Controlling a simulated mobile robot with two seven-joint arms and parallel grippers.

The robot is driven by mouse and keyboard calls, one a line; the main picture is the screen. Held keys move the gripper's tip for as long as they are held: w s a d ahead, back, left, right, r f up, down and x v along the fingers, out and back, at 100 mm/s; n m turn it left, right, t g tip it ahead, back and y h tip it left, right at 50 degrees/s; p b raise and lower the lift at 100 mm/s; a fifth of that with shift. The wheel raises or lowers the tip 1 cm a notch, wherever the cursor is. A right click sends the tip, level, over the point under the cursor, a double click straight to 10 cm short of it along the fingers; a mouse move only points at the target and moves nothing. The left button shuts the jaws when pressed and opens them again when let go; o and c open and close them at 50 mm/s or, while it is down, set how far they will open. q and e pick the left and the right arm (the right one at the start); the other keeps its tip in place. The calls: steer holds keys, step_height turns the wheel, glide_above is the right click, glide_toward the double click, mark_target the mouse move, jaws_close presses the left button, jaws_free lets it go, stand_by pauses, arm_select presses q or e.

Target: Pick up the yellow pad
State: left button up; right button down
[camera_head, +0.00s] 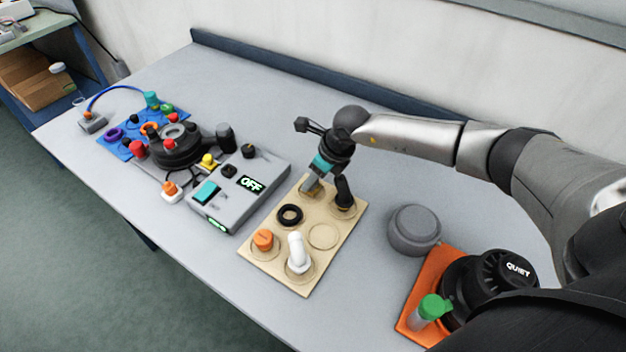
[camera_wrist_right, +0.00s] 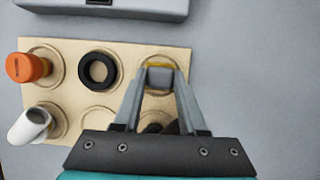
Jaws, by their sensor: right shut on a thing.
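The yellow pad (camera_wrist_right: 160,66) shows only as a thin yellow edge between my right fingertips in the right wrist view. It is at the top-right round recess of the beige board (camera_head: 282,258), mostly hidden by the fingers. My right gripper (camera_head: 311,188) points down over the far end of the board and is shut on the pad; its fingertips (camera_wrist_right: 160,75) also show in the wrist view. I cannot tell whether the pad is clear of the board. My left gripper is not in view.
The board also holds a black ring (camera_head: 289,215), an orange cap (camera_head: 263,240), a white elbow fitting (camera_head: 298,254) and a black part (camera_head: 343,193) close beside the gripper. A grey control box (camera_head: 240,195) stands left. A grey round container (camera_head: 414,229) stands right.

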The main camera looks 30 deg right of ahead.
step_height(320, 180, up, 19)
steer(key=shift+r+p, duration=0.15)
steer(key=shift+p, duration=0.3)
